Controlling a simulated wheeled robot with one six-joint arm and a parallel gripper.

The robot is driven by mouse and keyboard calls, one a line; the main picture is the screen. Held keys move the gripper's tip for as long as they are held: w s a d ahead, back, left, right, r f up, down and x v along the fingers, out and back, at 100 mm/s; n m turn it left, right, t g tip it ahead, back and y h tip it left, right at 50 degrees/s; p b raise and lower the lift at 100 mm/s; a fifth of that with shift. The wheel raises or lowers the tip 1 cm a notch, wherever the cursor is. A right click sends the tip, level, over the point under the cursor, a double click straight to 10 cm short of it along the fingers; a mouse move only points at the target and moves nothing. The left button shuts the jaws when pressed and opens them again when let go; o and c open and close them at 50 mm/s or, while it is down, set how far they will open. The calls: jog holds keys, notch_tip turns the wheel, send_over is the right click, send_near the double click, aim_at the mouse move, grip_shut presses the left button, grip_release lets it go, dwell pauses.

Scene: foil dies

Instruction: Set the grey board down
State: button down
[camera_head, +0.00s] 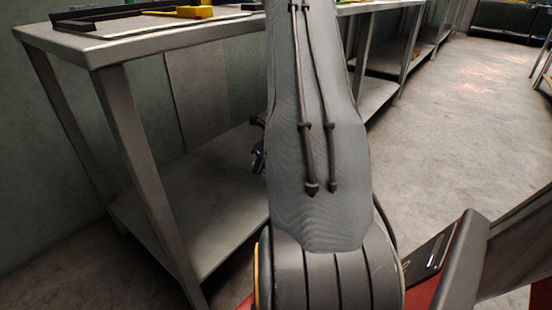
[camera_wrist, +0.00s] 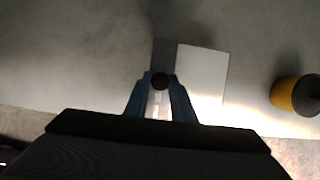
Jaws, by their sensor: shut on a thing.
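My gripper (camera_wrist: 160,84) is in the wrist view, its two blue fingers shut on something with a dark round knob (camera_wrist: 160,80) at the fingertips. I take this to be the grey board's grip, but its join to the board is hidden. A flat, pale grey rectangular board (camera_wrist: 204,70) shows just right of the fingertips, with a dark band along its left side. I cannot tell whether it touches the surface below. The head view does not show my gripper; my arm fills its middle.
A yellow and black cylinder (camera_wrist: 296,95) stands to the right in the wrist view. In the head view, a metal table (camera_head: 150,44) at the left bears a dark-rimmed tray (camera_head: 85,28) and a yellow block (camera_head: 194,12). Open floor (camera_head: 455,120) lies to the right.

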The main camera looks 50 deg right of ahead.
notch_tip(320, 180, down, 7)
jog(key=b, duration=0.3)
jog(key=shift+f+b, duration=0.1)
jog(key=shift+b, duration=0.3)
jog(key=c, duration=1.5)
grip_release()
jog(key=p+v, duration=0.5)
jog(key=v, duration=0.7)
jog(key=shift+p, duration=0.4)
